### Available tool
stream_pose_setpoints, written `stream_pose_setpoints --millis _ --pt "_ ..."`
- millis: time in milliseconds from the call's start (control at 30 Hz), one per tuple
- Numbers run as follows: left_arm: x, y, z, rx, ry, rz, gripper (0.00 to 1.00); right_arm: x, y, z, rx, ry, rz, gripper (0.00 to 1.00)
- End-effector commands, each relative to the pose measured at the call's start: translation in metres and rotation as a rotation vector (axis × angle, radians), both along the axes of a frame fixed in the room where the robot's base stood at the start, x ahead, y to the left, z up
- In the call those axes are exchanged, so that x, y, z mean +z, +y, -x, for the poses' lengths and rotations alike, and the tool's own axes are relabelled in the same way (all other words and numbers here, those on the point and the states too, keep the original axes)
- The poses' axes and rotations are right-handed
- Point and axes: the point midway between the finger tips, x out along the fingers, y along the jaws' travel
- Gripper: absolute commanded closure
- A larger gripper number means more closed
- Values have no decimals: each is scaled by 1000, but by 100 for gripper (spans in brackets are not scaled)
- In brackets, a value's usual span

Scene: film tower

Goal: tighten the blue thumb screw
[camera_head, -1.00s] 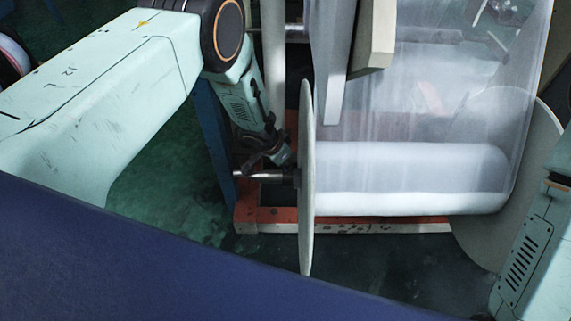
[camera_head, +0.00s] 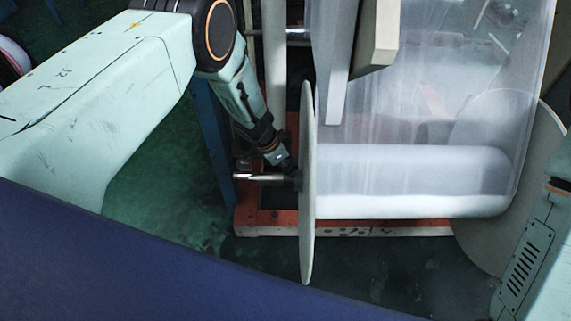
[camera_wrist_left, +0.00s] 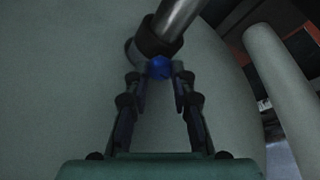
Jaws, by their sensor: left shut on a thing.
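The blue thumb screw (camera_wrist_left: 159,67) shows in the left wrist view on a dark collar (camera_wrist_left: 150,42) around a metal shaft (camera_wrist_left: 178,18). My left gripper (camera_wrist_left: 160,75) is shut on the screw, with one fingertip on each side of it. In the head view my left gripper (camera_head: 286,166) is at the shaft (camera_head: 262,178), close against the pale round disc (camera_head: 307,190). The screw is too small and covered to make out there. My right gripper is not in view; only part of my right arm shows at the right edge.
The disc stands upright at the end of a white film roll (camera_head: 410,180). A second pale disc (camera_head: 480,240) is at the roll's far end. An orange-red frame base (camera_head: 345,226) lies below. A blue post (camera_head: 215,140) stands left of the shaft. Green floor (camera_head: 150,195) is open at left.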

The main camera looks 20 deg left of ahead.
Motion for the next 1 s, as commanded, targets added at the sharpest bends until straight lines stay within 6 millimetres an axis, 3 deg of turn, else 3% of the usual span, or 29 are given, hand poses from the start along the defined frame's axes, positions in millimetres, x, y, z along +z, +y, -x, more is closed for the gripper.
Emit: stream_pose_setpoints --millis 200,233,333,733,1000 --pt "2 -2 -3 -2 -5 2 100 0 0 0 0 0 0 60" --pt "2 -2 -2 -2 -5 2 74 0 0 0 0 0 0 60" --pt "2 -1 -2 -2 -4 2 66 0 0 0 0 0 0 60" --pt "6 1 1 1 -1 0 65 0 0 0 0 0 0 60" --pt "46 12 12 3 -2 1 65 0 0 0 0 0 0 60"
